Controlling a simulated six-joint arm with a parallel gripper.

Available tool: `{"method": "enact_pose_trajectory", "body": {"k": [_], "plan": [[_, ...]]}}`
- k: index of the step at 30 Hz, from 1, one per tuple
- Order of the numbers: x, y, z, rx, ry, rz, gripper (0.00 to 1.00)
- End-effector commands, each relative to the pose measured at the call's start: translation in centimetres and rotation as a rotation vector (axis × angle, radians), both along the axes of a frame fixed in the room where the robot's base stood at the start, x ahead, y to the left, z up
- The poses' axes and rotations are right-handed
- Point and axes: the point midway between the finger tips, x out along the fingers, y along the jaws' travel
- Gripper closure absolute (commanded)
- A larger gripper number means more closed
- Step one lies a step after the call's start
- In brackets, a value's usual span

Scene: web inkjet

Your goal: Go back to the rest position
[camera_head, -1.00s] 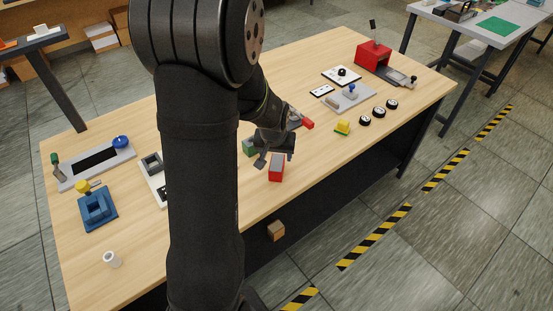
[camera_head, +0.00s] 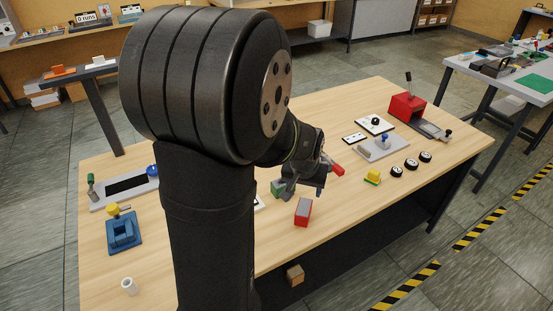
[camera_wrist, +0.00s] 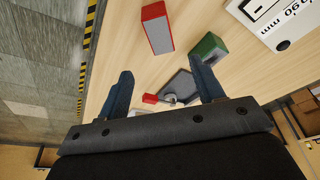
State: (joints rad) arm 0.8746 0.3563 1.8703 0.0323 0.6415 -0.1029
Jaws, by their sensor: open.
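My gripper (camera_head: 303,190) is open and empty above the middle of the wooden table (camera_head: 350,220). In the head view it is just behind a red block with a grey face (camera_head: 303,213). In the wrist view its two fingers stand wide apart with nothing between their tips (camera_wrist: 160,70). The red block (camera_wrist: 157,28) lies beyond the fingertips there, clear of them. A green block (camera_wrist: 209,47) lies close to the right finger. My arm's dark links hide part of the table's left side in the head view.
A blue block-like fixture (camera_head: 123,233) and a white cup (camera_head: 129,287) stand at the left. A yellow piece (camera_head: 373,177), several black round parts and a red machine (camera_head: 405,107) are at the right. A brown box (camera_head: 295,275) sits below the tabletop.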

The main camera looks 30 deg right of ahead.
Motion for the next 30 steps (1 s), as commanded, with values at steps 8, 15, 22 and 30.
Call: {"method": "enact_pose_trajectory", "body": {"k": [8, 15, 22, 30], "plan": [[0.5, -0.5, -2.9, 0.003, 0.003, 0.000, 0.39], [1.2, -1.2, -6.5, 0.003, 0.003, 0.000, 0.39], [1.9, -1.9, -9.5, 0.001, 0.001, 0.000, 0.39], [2.2, -2.3, -11.7, 0.001, 0.001, 0.000, 0.39]]}}
